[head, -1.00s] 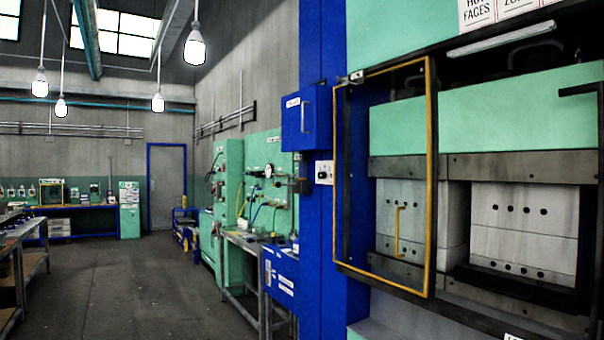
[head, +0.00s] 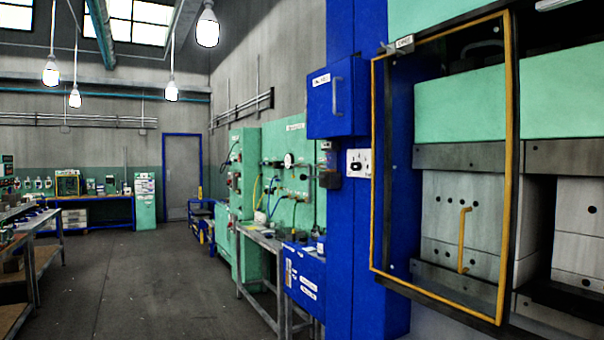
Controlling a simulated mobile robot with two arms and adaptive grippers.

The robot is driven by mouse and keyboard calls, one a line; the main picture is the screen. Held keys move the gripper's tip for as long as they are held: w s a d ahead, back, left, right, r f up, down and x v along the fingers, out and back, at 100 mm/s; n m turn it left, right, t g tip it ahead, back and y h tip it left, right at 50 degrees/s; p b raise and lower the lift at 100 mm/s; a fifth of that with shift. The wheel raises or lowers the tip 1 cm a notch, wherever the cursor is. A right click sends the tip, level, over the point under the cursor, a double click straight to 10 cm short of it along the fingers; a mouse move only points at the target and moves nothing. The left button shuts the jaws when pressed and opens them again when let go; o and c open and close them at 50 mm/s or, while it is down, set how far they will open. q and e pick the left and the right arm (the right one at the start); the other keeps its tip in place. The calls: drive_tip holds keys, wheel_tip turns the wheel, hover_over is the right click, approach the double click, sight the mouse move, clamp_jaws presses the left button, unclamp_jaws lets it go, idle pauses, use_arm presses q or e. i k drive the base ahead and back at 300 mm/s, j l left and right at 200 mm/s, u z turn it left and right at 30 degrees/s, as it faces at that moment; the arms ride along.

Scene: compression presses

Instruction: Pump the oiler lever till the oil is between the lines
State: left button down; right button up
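Neither of my grippers is in the head view.
The press with its yellow-framed guard door (head: 508,160) fills the right side. A blue cabinet (head: 338,100) and a blue box (head: 304,275) are on or beside the column. A metal bench (head: 262,240) stands by the green panel (head: 292,165). The floor (head: 150,285) at left centre is clear.

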sight(303, 176)
drive_tip(key=i+j, duration=0.15)
drive_tip(key=i, duration=0.3)
drive_tip(key=i+j, duration=0.15)
drive_tip(key=i, duration=0.35)
drive_tip(key=i+j, duration=0.2)
drive_tip(key=i, duration=0.25)
drive_tip(key=i+j+z, duration=0.1)
drive_tip(key=i, duration=0.4)
drive_tip(key=i+j, duration=0.25)
drive_tip(key=i, duration=0.2)
drive_tip(key=i+j, duration=0.2)
drive_tip(key=i, duration=0.3)
